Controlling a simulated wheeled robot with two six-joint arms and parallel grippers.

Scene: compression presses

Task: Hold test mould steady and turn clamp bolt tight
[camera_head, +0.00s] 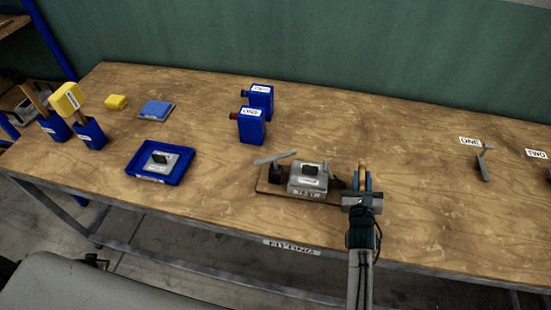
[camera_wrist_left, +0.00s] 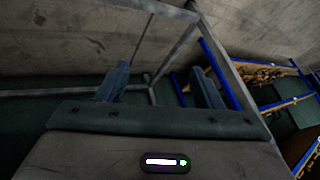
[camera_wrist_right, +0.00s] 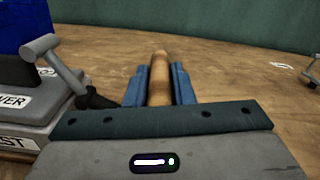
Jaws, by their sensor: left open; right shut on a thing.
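The test mould (camera_head: 307,179) is a grey block with a black top knob and a TEST label, on a wooden base (camera_head: 270,187) near the table's front edge. A grey bar (camera_head: 275,157) on a dark post stands at its left. A dark piece (camera_head: 338,183) juts from its right side; I cannot tell which part is the clamp bolt. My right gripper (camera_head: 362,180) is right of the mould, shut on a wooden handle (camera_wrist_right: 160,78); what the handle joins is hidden. My left gripper (camera_wrist_left: 160,85) is open and empty, out of the head view.
Two blue bottles (camera_head: 251,124) stand behind the mould. A blue tray (camera_head: 140,171) with a grey block lies left. Blue holders (camera_head: 90,132) stand far left. A metal lever piece (camera_head: 484,162) lies right by a ONE label. The table between is clear.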

